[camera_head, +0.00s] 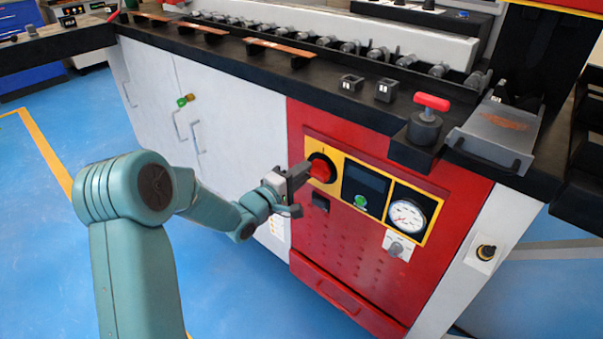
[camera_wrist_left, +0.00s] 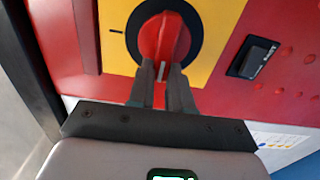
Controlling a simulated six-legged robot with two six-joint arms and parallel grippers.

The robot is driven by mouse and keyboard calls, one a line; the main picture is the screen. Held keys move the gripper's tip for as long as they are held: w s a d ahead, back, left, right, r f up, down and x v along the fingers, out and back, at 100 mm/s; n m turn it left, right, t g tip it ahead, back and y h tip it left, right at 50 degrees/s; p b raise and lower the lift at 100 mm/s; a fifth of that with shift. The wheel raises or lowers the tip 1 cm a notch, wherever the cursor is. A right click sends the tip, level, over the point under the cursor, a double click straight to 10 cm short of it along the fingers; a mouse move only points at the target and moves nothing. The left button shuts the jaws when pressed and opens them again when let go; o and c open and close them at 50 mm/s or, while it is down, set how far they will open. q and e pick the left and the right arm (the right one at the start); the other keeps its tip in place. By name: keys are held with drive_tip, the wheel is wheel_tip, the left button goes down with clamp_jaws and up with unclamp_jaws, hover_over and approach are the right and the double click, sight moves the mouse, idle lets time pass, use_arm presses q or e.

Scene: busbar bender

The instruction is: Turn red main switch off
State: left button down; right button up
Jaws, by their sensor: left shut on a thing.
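The red main switch (camera_head: 321,168) is a red knob on a black round base, set in a yellow panel on the machine's red front. In the left wrist view the red knob (camera_wrist_left: 164,38) fills the space between the fingers. My left gripper (camera_head: 303,178) reaches the switch from the left. In the left wrist view my left gripper (camera_wrist_left: 163,85) has its two grey fingers on either side of the knob, shut on it. The fingers hide the knob's lower part. My right gripper is not in view.
Beside the switch are a dark screen (camera_head: 365,190), a pressure gauge (camera_head: 407,216) and a small selector knob (camera_head: 396,248). A black rocker switch (camera_wrist_left: 252,57) sits close by. The dark worktop edge (camera_head: 255,83) overhangs the panel. Blue floor is free at left.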

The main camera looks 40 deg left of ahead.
use_arm(q)
drive_tip(key=c, duration=1)
unclamp_jaws()
drive_tip(key=shift+c, duration=0.2)
drive_tip(key=shift+s, duration=0.1)
drive_tip(key=s+a+p, duration=0.1)
drive_tip(key=s+p, duration=0.1)
drive_tip(key=s, duration=1.4)
